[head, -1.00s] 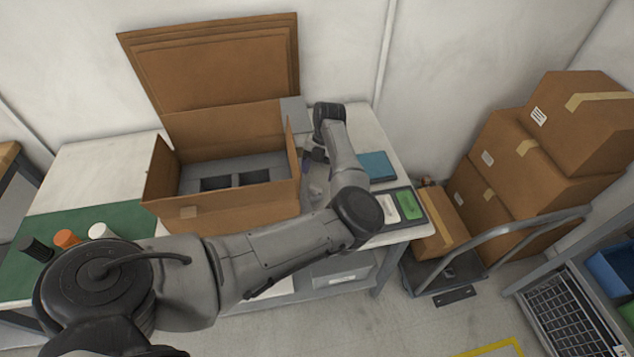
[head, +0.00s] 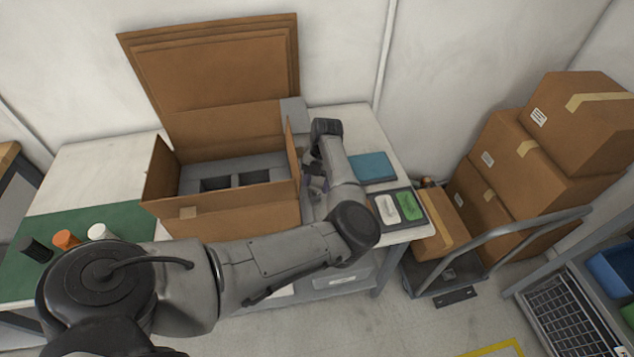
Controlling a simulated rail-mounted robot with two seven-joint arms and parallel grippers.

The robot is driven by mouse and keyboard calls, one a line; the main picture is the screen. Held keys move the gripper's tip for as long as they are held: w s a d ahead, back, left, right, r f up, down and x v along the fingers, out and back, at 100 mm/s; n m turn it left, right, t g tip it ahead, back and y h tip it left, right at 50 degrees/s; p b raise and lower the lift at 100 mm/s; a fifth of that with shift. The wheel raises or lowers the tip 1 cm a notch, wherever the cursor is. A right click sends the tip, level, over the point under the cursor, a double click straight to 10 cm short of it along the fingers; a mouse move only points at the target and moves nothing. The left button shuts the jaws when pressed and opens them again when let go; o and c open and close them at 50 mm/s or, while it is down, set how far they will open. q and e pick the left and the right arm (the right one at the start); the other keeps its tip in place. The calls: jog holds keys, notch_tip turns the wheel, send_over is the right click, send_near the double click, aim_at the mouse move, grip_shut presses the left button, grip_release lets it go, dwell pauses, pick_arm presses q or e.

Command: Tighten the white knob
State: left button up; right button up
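A white round-topped piece (head: 100,232), which looks like the white knob, stands on the green mat (head: 75,218) at the left, partly hidden by my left arm. An orange piece (head: 66,239) and a black ribbed piece (head: 36,248) stand in a row beside it. My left gripper (head: 313,182) is far to the right of them, low over the table just right of the open carton. Its fingers are small and partly hidden by my own wrist, so I cannot tell whether they are open or hold anything. My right gripper is not in view.
An open carton (head: 235,218) with grey compartmented foam stands mid-table. Stacked boxes (head: 540,150) on a cart stand further right.

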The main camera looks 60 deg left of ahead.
pick_arm(q)
jog(key=c, duration=0.5)
jog(key=shift+r+m+y+p, duration=0.15)
jog(key=shift+m+y+p, duration=0.15)
jog(key=shift+m+p, duration=0.55)
jog(key=m+p, duration=0.1)
jog(key=m+g+y+p, duration=0.1)
jog(key=m, duration=0.1)
jog(key=shift+d+r+m+p, duration=0.1)
jog(key=shift+d+m+p, duration=0.05)
jog(key=shift+m+p, duration=0.15)
jog(key=m+y+p, duration=0.1)
jog(key=m+p, duration=0.2)
jog(key=shift+w+d+m+y+p, duration=0.1)
jog(key=shift+d+m+y+p, duration=0.05)
jog(key=shift+m+y+p, duration=0.65)
jog(key=shift+m+p, duration=0.45)
jog(key=shift+f, duration=0.2)
